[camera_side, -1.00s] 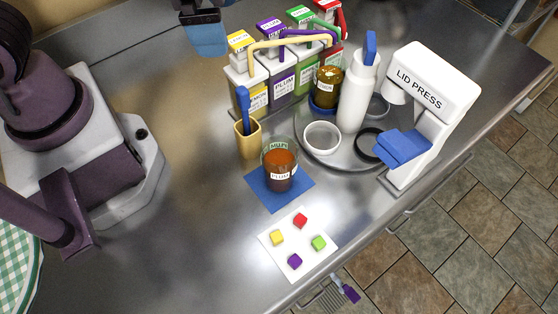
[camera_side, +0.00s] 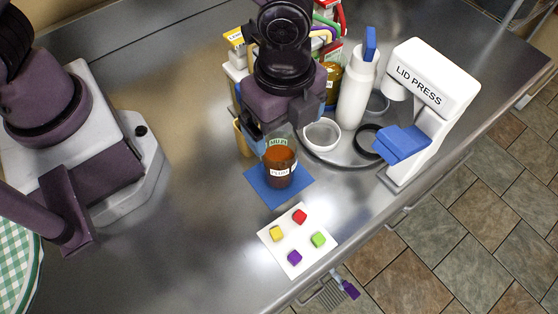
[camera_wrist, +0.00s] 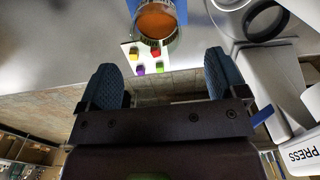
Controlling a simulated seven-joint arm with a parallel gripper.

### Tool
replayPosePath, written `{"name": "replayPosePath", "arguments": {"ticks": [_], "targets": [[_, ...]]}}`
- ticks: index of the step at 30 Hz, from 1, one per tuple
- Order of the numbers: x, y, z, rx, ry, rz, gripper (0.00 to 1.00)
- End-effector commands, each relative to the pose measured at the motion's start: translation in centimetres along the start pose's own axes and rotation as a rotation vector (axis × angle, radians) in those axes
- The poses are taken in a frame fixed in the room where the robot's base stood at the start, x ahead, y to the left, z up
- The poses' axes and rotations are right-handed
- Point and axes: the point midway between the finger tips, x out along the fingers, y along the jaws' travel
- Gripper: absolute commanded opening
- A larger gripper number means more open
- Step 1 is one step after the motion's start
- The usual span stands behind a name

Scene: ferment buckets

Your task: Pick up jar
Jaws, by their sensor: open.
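A glass jar (camera_side: 280,168) with orange-brown contents and a white label stands upright on a blue mat (camera_side: 264,194) on the steel counter. In the wrist view the jar (camera_wrist: 156,22) is at the top centre, beyond the fingertips. My gripper (camera_side: 283,122) is behind the jar in the side view, with its fingers partly hidden by my wrist. In the wrist view my gripper (camera_wrist: 163,78) is open, with two blue-grey fingers wide apart and nothing between them. A second, amber jar (camera_side: 332,83) stands farther back, partly hidden by my arm.
A white card (camera_side: 296,250) with coloured cubes lies in front of the mat. A white bowl (camera_side: 321,135), a white bottle (camera_side: 356,95) and a lid press (camera_side: 433,90) stand to the right. A tan holder (camera_side: 241,138) and cartons (camera_side: 235,42) are behind. The counter left of the mat is clear.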

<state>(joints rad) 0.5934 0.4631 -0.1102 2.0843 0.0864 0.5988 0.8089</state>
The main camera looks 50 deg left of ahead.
Motion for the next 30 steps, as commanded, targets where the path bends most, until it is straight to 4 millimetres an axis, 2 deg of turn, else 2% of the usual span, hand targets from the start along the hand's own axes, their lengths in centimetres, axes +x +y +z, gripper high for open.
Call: {"name": "replayPosePath", "arguments": {"ticks": [5,12,15,23,26,30], "targets": [[1.2,0.1,0.1,0.000,-0.002,0.001,0.90],[4.7,0.5,0.6,0.000,-0.002,0.003,0.90],[5.6,0.4,0.5,-0.001,0.001,0.001,0.90],[5.9,0.4,0.5,-0.002,0.003,-0.001,0.90],[5.9,0.4,0.5,-0.002,0.003,-0.001,0.72],[5.9,0.4,0.5,-0.002,0.003,-0.001,0.40]]}}
